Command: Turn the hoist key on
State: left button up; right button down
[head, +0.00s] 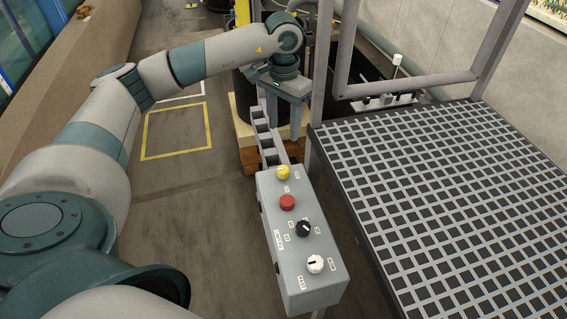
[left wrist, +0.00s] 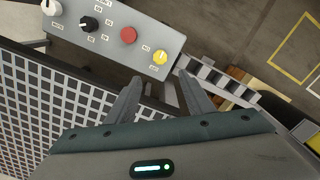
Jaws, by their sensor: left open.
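A grey control box (head: 283,240) stands beside the grating. The left wrist view also shows the black knob (left wrist: 89,23) and white knob (left wrist: 51,7). My left gripper (left wrist: 160,78) is open and empty, beyond the yellow-button end of the box and apart from the knobs. My right gripper is not in view.
A dark grating platform (head: 450,190) with grey rails lies right of the box. A grey slotted rail (head: 262,132) runs behind the box. A yellow floor square (head: 177,132) is at the left. The floor left of the box is clear.

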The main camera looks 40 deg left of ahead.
aim_at(283, 169)
pick_arm(q)
notch_tip(283, 169, down, 14)
jog(key=p, duration=0.5)
jog(key=shift+s+r, duration=0.1)
jog(key=shift+r, duration=0.05)
jog(key=shift+f, duration=0.95)
jog(key=c, duration=1)
